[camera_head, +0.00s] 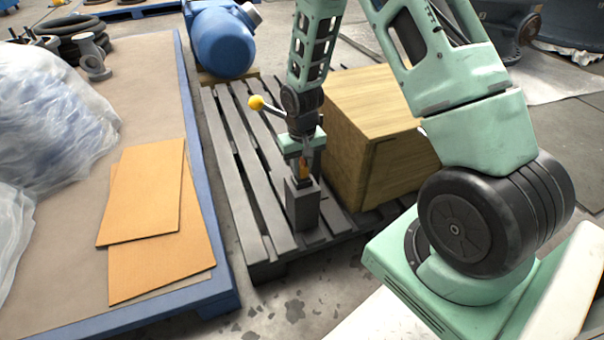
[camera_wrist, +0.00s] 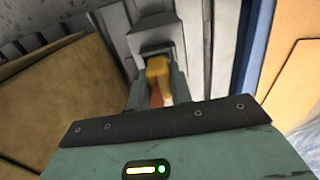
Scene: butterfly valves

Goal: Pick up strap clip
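A small orange-yellow piece, which looks like the strap clip (camera_head: 304,171), stands upright at the top of a dark grey block (camera_head: 302,207) on the grey slatted pallet (camera_head: 237,157). In the wrist view the clip (camera_wrist: 158,68) shows a yellow top and an orange side between my fingers. My gripper (camera_head: 305,160) points down over the block, with one finger on each side of the clip. In the wrist view my gripper (camera_wrist: 160,88) shows both fingers close beside it. I cannot tell whether they touch it. The clip's lower end is hidden.
A wooden box (camera_head: 375,135) stands close on the right. A rod with a yellow knob (camera_head: 256,102) sticks out left of my wrist. A blue motor-like body (camera_head: 222,41) is behind. A blue-edged platform (camera_head: 150,317) on the left holds cardboard sheets (camera_head: 145,193) and plastic wrap (camera_head: 55,120).

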